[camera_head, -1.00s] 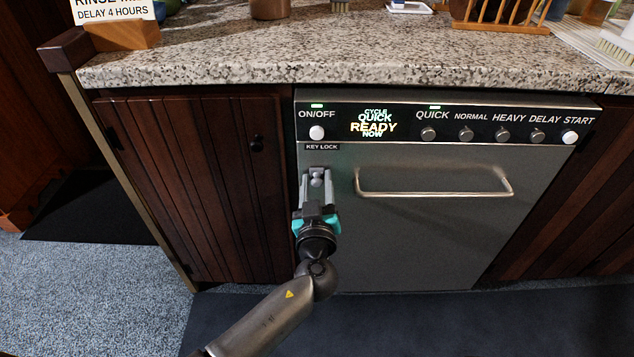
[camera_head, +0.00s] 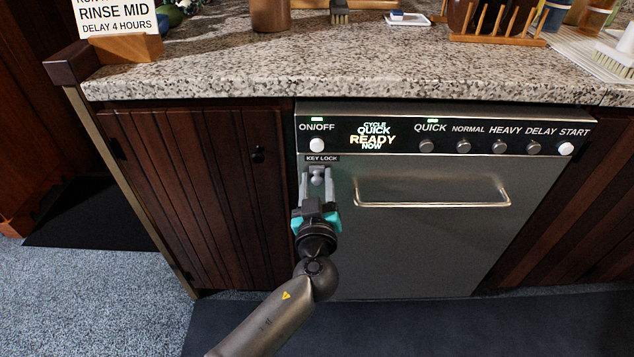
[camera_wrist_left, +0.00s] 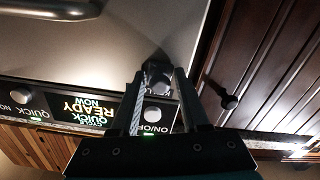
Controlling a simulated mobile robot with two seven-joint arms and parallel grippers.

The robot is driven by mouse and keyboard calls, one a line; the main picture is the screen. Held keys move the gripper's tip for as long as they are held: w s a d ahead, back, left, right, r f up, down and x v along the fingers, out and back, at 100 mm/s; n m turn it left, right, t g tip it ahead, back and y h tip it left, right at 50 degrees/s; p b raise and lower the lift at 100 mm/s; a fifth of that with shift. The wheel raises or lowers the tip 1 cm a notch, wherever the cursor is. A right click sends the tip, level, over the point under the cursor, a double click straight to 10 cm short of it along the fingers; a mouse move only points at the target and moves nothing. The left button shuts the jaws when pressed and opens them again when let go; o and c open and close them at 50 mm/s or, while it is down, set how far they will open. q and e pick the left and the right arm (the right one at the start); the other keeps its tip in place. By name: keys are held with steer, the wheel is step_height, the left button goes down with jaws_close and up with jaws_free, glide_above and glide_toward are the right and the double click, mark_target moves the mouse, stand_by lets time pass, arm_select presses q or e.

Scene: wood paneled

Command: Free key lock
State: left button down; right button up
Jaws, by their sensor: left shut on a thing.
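The dishwasher (camera_head: 420,250) has a dark control strip whose display (camera_head: 373,138) reads "CYCLE QUICK READY NOW". Under its ON/OFF button (camera_head: 317,145) is a KEY LOCK label (camera_head: 321,158). Just below that label, a small grey key lock knob (camera_head: 317,175) shows between the fingers of my left gripper (camera_head: 316,180). The gripper is shut on the knob. In the left wrist view the knob (camera_wrist_left: 158,78) sits between the fingertips, partly hidden by them. I cannot tell how far the knob is turned. My right gripper is not in view.
The dishwasher handle (camera_head: 432,205) sticks out right of my gripper. A dark wooden cabinet door (camera_head: 200,200) with a black knob is on the left. The granite counter (camera_head: 250,65) overhangs above, holding a sign (camera_head: 115,15), a brush and a dish rack.

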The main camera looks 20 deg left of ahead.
arm_select(q)
steer(key=c, duration=0.7)
jaws_free()
steer(key=shift+r, duration=0.3)
steer(key=shift+o, duration=0.6)
steer(key=shift+f, duration=0.1)
steer(key=shift+s+d+f, duration=0.1)
steer(key=shift+s+d, duration=0.05)
steer(key=shift+s, duration=0.4)
steer(key=v, duration=1.4)
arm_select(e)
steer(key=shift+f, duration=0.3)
